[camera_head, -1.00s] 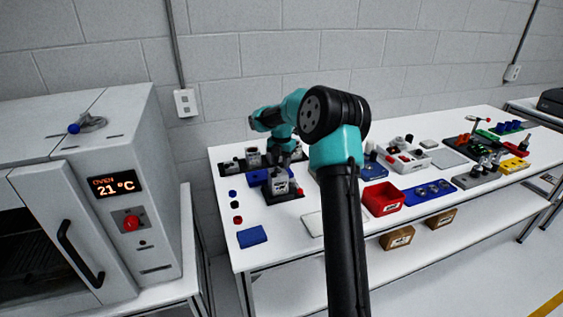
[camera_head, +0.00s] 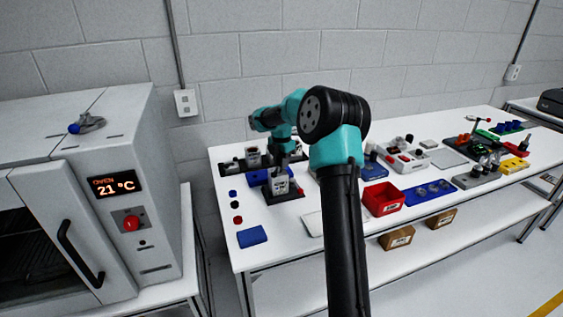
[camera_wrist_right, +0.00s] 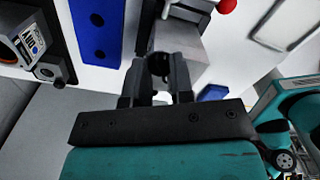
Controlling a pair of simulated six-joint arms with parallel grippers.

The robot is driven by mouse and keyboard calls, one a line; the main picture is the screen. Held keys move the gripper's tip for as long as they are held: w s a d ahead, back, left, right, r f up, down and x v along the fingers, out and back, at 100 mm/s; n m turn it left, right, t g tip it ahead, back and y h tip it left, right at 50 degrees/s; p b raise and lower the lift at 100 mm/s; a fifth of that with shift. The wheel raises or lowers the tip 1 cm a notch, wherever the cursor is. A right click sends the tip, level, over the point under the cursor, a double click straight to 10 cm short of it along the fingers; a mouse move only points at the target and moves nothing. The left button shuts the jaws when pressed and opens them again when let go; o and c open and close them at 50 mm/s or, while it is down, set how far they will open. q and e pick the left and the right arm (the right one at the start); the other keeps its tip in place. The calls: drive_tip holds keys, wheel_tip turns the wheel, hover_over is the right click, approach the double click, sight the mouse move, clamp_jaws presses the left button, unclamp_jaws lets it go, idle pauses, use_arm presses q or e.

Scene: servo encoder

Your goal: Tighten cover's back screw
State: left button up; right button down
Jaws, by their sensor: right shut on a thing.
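A grey motor housing (camera_head: 279,184) with a pale label stands upright on a black fixture (camera_head: 284,198) with a red knob, at the left of the bench. My right gripper (camera_head: 284,161) points down over the top of the housing. In the right wrist view, the gripper (camera_wrist_right: 160,68) is shut on a dark round piece (camera_wrist_right: 158,62); a grey block lies just beyond the fingertips. I cannot tell the piece's full shape or whether it touches the housing. The cover's back screw cannot be made out. My left gripper is not in view.
A blue holed block (camera_wrist_right: 95,30) lies beside the gripper. A red bin (camera_head: 382,199) and a blue tray (camera_head: 430,192) stand to the right. An oven (camera_head: 115,185) stands at the left. Small coloured parts lie near the bench's left edge.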

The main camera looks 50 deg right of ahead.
drive_tip(key=shift+m, duration=0.6)
drive_tip(key=c, duration=1)
unclamp_jaws()
drive_tip(key=shift+o, duration=0.2)
drive_tip(key=shift+r, duration=0.1)
wheel_tip(320, 180, up, 17)
drive_tip(key=shift+r, duration=0.1)
